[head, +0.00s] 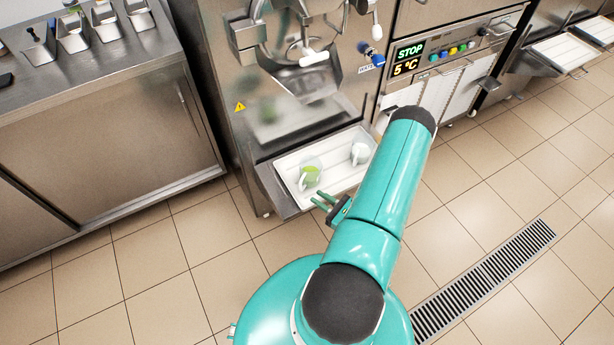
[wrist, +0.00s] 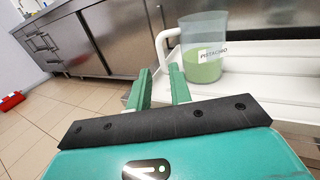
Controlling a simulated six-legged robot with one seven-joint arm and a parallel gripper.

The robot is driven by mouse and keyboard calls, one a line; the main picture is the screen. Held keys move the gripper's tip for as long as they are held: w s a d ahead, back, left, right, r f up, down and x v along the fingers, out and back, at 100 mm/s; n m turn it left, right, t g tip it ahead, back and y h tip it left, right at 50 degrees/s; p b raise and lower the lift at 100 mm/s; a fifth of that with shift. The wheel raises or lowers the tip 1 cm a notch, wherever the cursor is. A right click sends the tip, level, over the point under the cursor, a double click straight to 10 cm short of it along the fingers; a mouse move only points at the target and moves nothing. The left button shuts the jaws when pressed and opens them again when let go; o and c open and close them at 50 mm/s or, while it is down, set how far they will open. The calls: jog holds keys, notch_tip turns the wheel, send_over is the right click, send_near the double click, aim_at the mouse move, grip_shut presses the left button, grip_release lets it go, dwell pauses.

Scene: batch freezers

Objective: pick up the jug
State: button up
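A clear jug with green contents and a pistachio label (wrist: 203,52) stands upright on a white tray (wrist: 273,96). In the head view the jug (head: 311,176) is on the left part of the tray (head: 338,184), its white handle toward the lower left. My gripper (head: 322,202) is in front of the tray's near edge, close to the jug. In the wrist view its two green fingers (wrist: 161,86) are apart with nothing between them. The jug's handle is just beyond the fingertips, and I see no contact.
A second white jug (head: 360,153) stands on the tray's right part. The freezer machine (head: 300,90) rises behind the tray. A steel cabinet (head: 110,130) with metal containers is at the left. The tiled floor is free, with a drain grate (head: 485,280) at the right.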

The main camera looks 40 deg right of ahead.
aim_at(307, 177)
jog(key=w, duration=0.7)
jog(key=w+a, duration=0.1)
jog(key=w, duration=0.2)
jog(key=shift+w, duration=0.2)
grip_shut()
